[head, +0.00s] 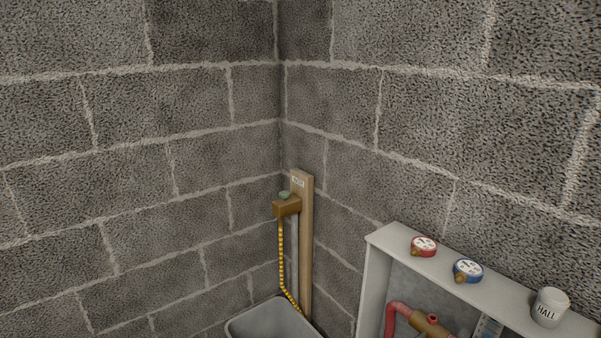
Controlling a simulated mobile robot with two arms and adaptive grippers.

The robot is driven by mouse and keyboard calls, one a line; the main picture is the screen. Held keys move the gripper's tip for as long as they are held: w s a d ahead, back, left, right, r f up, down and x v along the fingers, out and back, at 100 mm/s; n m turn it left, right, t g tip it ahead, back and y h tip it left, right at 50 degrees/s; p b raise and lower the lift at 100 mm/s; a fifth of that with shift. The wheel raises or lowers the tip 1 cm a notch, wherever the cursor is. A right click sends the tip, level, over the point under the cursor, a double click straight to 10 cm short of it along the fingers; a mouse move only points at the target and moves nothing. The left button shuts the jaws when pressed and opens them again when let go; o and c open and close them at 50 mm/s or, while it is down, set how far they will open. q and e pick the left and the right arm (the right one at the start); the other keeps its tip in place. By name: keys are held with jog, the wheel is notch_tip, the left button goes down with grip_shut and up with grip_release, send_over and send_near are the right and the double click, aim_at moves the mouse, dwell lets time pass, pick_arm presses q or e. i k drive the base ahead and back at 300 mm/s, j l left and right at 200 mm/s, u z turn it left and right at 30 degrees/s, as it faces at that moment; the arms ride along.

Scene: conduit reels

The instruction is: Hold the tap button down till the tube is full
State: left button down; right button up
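A brass tap block (287,206) sits on an upright wooden board (306,240) in the corner of the room. A round green button (284,195) is on top of the block. A yellow ribbed hose (282,255) hangs from the block down toward a grey basin (262,318). A pale, narrow piece with markings (488,328) shows at the bottom edge; I cannot tell whether it is the tube or how full it is. Neither of my grippers is in view.
A white open-fronted cabinet (374,255) stands at the right. On its top are a red gauge (424,246), a blue gauge (467,270) and a white cup marked HALL (550,307). A red pipe with a brass fitting (394,311) is inside. Block walls meet behind the tap.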

aim_at(284, 194)
jog(key=i+j+z, duration=0.15)
jog(key=i, duration=0.3)
jog(key=i+j+z, duration=0.2)
jog(key=i+j, duration=0.15)
jog(key=i, duration=0.15)
